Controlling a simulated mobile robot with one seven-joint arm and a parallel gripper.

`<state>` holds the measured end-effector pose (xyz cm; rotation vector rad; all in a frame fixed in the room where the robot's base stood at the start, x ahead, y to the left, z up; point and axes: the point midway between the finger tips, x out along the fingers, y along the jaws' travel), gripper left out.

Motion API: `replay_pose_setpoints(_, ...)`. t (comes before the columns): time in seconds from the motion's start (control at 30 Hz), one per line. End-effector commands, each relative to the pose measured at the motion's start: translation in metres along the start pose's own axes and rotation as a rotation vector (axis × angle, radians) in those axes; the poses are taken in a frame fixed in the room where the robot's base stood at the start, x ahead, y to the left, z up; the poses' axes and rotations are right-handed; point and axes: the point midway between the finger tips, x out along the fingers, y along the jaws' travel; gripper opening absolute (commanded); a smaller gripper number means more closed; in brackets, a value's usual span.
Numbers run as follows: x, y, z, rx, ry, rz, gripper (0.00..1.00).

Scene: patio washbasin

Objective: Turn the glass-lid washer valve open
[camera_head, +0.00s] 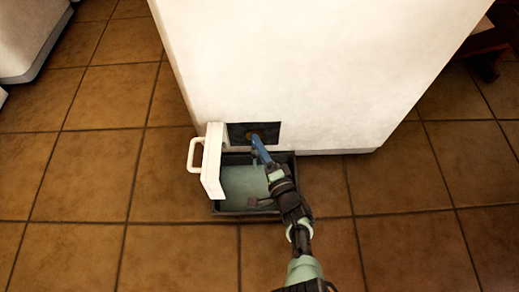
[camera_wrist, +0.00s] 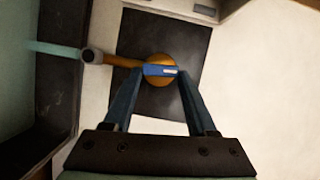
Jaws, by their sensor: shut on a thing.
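The washer (camera_head: 300,70) is a white cabinet with a dark recess (camera_head: 268,126) low on its front. In the wrist view a brass valve (camera_wrist: 158,84) with a short blue handle (camera_wrist: 155,70) sits in the recess. A brass pipe (camera_wrist: 122,61) leads to a grey spout end (camera_wrist: 92,55). A pale teal streak (camera_wrist: 60,49), looking like running water, extends from the spout. My gripper (camera_wrist: 160,73) is shut on the blue handle, one finger at each end; its fingers also reach the recess in the head view (camera_head: 261,150). No glass lid is visible.
A white flap (camera_head: 213,160) with a loop handle stands open left of the recess. A dark-rimmed tray (camera_head: 285,157) holding greenish water lies on the floor below. Another white cabinet (camera_head: 28,30) stands top left.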

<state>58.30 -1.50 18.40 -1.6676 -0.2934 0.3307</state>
Motion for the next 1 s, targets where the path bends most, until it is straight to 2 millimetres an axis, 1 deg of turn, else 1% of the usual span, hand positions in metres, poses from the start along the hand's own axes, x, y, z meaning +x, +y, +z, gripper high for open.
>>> replay_pose_setpoints(0.03, -0.0011, 0.0056, 0.0053, 0.024, -0.009, -0.007, 0.02)
replay_pose_setpoints(0.3, -0.0010, 0.0048, 0.0056, 0.108, -0.010, -0.041, 0.02)
replay_pose_setpoints(0.83, -0.0009, 0.0034, 0.0054, 0.128, -0.010, -0.051, 0.02)
replay_pose_setpoints(0.87, -0.0009, 0.0034, 0.0054, 0.128, -0.010, -0.051, 0.61)
replay_pose_setpoints(1.0, -0.0007, 0.0030, 0.0039, 0.127, -0.007, -0.051, 0.86)
